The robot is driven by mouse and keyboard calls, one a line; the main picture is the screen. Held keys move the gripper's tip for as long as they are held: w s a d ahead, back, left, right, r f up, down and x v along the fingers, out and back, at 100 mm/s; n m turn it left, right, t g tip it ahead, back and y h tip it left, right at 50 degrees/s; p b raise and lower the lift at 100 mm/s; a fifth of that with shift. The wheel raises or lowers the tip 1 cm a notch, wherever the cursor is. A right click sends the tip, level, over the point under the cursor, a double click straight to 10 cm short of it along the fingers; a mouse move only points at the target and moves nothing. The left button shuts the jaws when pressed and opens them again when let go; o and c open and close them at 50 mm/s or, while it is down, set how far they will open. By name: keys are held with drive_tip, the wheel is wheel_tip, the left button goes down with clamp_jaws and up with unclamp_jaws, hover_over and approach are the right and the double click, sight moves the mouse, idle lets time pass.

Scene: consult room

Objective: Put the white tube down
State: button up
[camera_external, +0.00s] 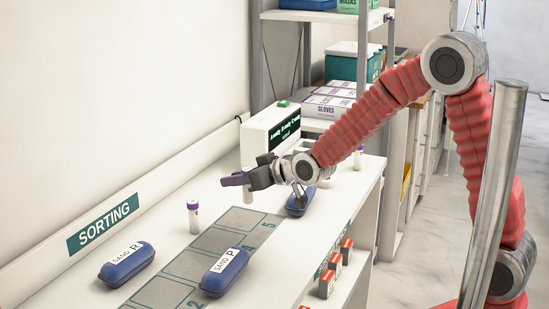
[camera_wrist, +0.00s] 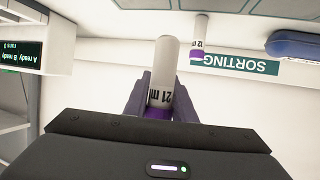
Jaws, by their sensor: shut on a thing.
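The white tube (camera_wrist: 165,62) with a purple cap and a dark printed label sits between my two fingers in the wrist view. My gripper (camera_wrist: 160,92) is shut on it. A second white tube with a purple cap (camera_external: 193,217) stands upright on the counter, left of my gripper. It also shows in the wrist view (camera_wrist: 200,36).
Another blue case (camera_external: 300,204) is partly hidden under my arm. Grey numbered squares (camera_external: 209,240) run along the counter. The white device with a screen (camera_external: 270,130) stands behind.

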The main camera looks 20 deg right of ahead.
drive_tip(key=shift+d+f, duration=0.1)
drive_tip(key=w+a, duration=0.2)
drive_tip(key=w, duration=0.5)
drive_tip(key=w+a, duration=0.2)
drive_tip(key=w, duration=0.6)
drive_tip(key=shift+w+a+n+y, duration=0.2)
drive_tip(key=shift+a+n+y, duration=0.1)
drive_tip(key=shift+n+y, duration=0.1)
drive_tip(key=shift+f, duration=2.95)
drive_tip(key=shift+f, duration=1.9)
